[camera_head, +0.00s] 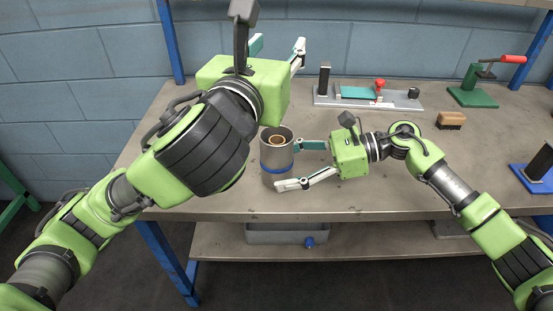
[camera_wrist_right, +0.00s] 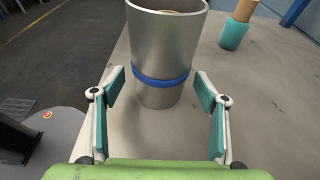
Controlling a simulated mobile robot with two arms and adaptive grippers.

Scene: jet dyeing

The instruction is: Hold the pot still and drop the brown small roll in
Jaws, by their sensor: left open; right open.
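The pot (camera_head: 277,162) is a grey metal cylinder with a blue band, upright near the table's front left. It also shows in the right wrist view (camera_wrist_right: 165,50). A brown ring-shaped end (camera_head: 277,141) shows inside its mouth. My right gripper (camera_head: 287,166) is open, level with the band, its fingers at either side of the pot's near part; gaps show in the wrist view. My left gripper (camera_head: 278,42) is open behind the pot, with nothing visible between its fingers. A brown roll-like piece (camera_wrist_right: 245,10) stands in a teal holder (camera_wrist_right: 233,35); my left arm may hide it in the head view.
A grey fixture with a teal plate (camera_head: 358,92), a green clamp with a red handle (camera_head: 474,96) and a brown brush-like block (camera_head: 451,120) stand on the table (camera_head: 400,200). A grey bin (camera_head: 287,237) sits on the lower shelf.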

